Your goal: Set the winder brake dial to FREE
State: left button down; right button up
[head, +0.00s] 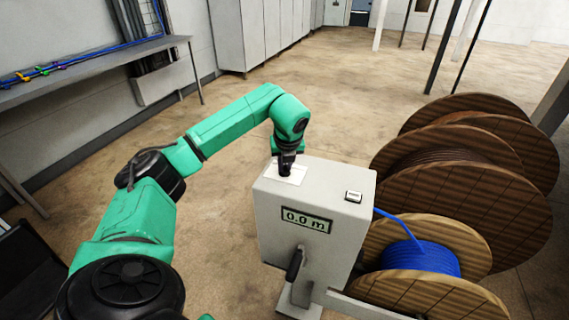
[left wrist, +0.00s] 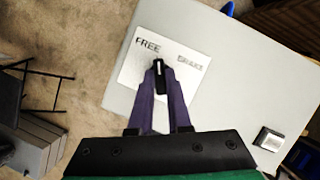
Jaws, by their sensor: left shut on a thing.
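The winder brake dial (left wrist: 158,69) is a black knob with a white pointer line, on a white label plate (left wrist: 130,72) on top of the grey box. The plate reads FREE at upper left and BRAKE at right. The pointer line points up in the left wrist view, on the FREE side; whether it is exactly lined up I cannot tell. My left gripper (left wrist: 160,92) is shut on the dial from above, with its purple fingers on either side. In the head view, my left gripper (head: 287,167) hides the dial. My right gripper is not in view.
The grey box (head: 275,245) carries a 0.0 m display (head: 306,220), a small button (head: 353,196) and a dark front handle (head: 295,262). Wooden cable reels (head: 460,190), one with blue cable (head: 420,259), stand close at right. A bench (head: 90,68) runs along the left wall.

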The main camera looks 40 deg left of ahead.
pick_arm(q)
jog(key=shift+w+r+n, duration=0.15)
jog(key=shift+r+n, duration=0.05)
jog(key=shift+n, duration=0.5)
jog(key=shift+y, duration=0.3)
jog(key=c, duration=0.9)
grip_release()
jog(key=shift+f, duration=0.1)
jog(key=shift+o, duration=0.2)
jog(key=p+v, duration=0.1)
jog(key=v, duration=1.3)
jog(key=shift+r, duration=0.35)
